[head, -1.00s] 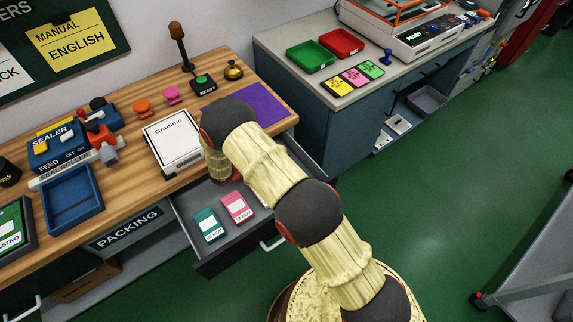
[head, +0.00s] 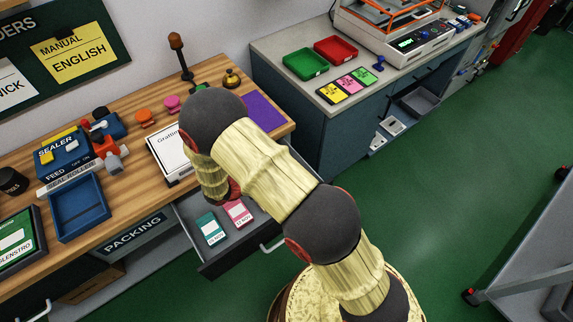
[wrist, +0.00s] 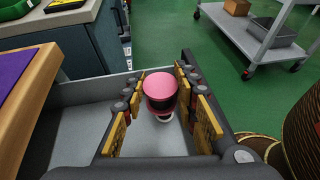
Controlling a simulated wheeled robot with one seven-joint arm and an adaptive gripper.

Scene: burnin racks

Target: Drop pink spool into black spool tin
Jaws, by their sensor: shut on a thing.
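A pink spool (wrist: 161,88) with a dark middle shows in the wrist view between the fingers of my gripper (wrist: 159,80), which is shut on it. The spool is over the open grey drawer. A small white part shows just below it; I cannot tell what it belongs to. In the head view my arm hides the held spool. A round black tin (head: 12,181) with a partly readable white label stands on the bench at the far left edge of the head view, well left of my arm.
Another pink spool-like piece (head: 171,104) and an orange one (head: 145,117) stand on the bench. A white box (head: 165,150), a blue tray (head: 78,209) and a sealer (head: 65,160) lie between my arm and the tin. The open drawer (head: 206,268) holds teal and pink cards.

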